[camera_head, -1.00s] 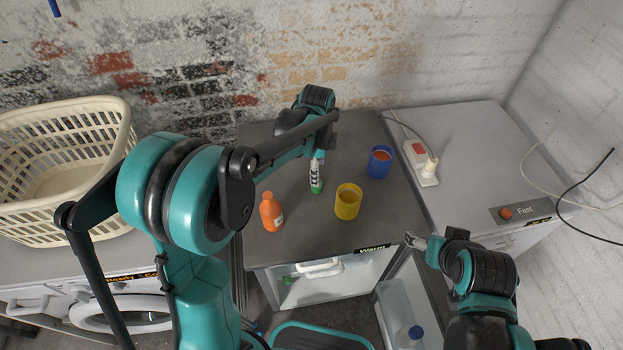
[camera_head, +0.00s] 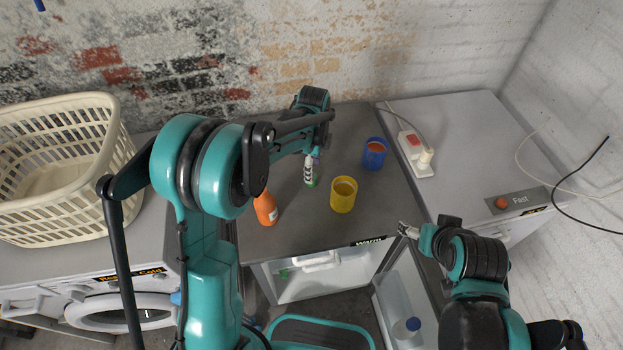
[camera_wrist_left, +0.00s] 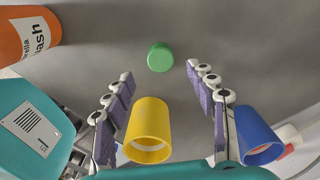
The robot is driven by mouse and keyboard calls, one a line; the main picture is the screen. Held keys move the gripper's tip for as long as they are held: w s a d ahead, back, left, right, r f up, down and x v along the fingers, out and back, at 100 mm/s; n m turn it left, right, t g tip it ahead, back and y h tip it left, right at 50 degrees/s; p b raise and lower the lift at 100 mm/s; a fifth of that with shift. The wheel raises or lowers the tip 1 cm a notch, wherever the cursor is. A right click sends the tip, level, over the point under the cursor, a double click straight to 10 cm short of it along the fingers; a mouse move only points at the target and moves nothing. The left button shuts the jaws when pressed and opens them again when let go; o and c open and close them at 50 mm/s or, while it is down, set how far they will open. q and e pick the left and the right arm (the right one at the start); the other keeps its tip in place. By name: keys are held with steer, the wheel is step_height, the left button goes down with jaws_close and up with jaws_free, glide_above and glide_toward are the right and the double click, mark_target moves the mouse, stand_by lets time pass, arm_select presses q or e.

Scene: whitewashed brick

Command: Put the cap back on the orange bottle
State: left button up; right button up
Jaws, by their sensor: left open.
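The orange bottle (camera_head: 266,212) stands upright on the dark grey counter; my left arm covers its top in the head view. Its labelled side shows at the upper left of the left wrist view (camera_wrist_left: 30,38). The green cap (camera_wrist_left: 160,57) lies on the counter, right of the bottle in the head view. My left gripper (camera_head: 311,170) is open and points down over the cap. In the wrist view the cap shows between and just beyond its fingertips (camera_wrist_left: 160,73), with no visible contact. My right gripper (camera_head: 408,230) is over the counter's front right; its jaws are too small to judge.
A yellow cup (camera_head: 343,197) and a blue cup (camera_head: 375,154) stand right of the left gripper. A white power strip (camera_head: 416,155) lies beyond them. A cream laundry basket (camera_head: 60,170) is at left. The cabinet door below hangs open. Counter between bottle and cap is clear.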

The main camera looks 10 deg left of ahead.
arm_select(q)
steer(key=f, duration=0.1)
steer(key=f+b, duration=0.1)
steer(key=f, duration=0.1)
steer(key=f+b, duration=0.1)
steer(key=f, duration=0.1)
steer(key=shift+w+a+f, duration=0.15)
steer(key=shift+w+a, duration=0.05)
steer(key=shift+a, duration=0.05)
steer(key=c, duration=0.9)
